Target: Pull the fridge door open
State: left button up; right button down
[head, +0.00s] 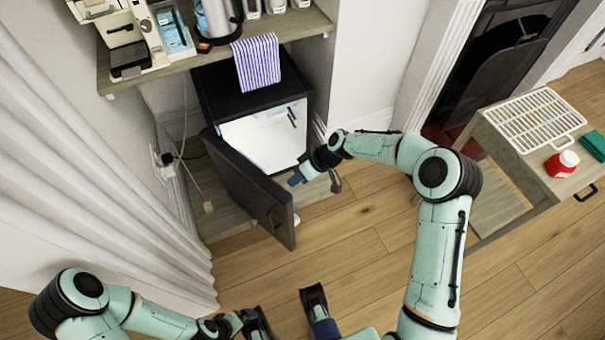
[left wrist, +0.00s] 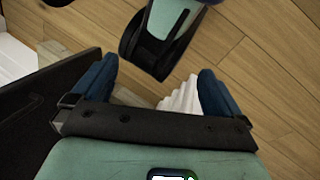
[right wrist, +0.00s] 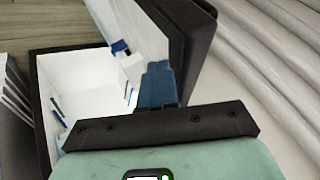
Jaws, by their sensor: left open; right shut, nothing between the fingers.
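The small black fridge (head: 220,88) stands under the counter, and its white interior (head: 262,135) is exposed. Its black door (head: 250,190) stands wide open, swung out toward me and to the left. My right gripper (head: 296,179) is shut and empty in front of the opening, to the right of the door and apart from it. In the right wrist view its closed blue fingers (right wrist: 158,85) show before the door (right wrist: 190,35) and the interior (right wrist: 75,82). My left gripper (head: 250,322) is low at the bottom edge; the left wrist view shows its fingers (left wrist: 155,90) apart.
A striped towel (head: 256,62) hangs from the counter (head: 285,28) above the fridge. A pleated curtain (head: 90,150) is at left. A table (head: 520,165) with a white rack (head: 533,118) and red jar (head: 562,163) stands at right. Wooden floor (head: 340,235) before the fridge is clear.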

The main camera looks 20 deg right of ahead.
aim_at(282, 190)
jog(key=a+f, duration=0.1)
jog(key=a, duration=0.2)
jog(key=a+f, duration=0.1)
jog(key=shift+s+a+f, duration=0.15)
jog(key=shift+a+f, duration=0.15)
jog(key=shift+f, duration=0.05)
pick_arm(q)
jog(key=shift+w+a+f, duration=0.25)
jog(key=shift+w+f, duration=0.15)
jog(key=shift+w, duration=0.15)
pick_arm(e)
jog(key=shift+s+a, duration=0.2)
jog(key=shift+a, duration=0.35)
pick_arm(q)
jog(key=shift+a, duration=0.1)
pick_arm(e)
jog(key=shift+a, duration=0.1)
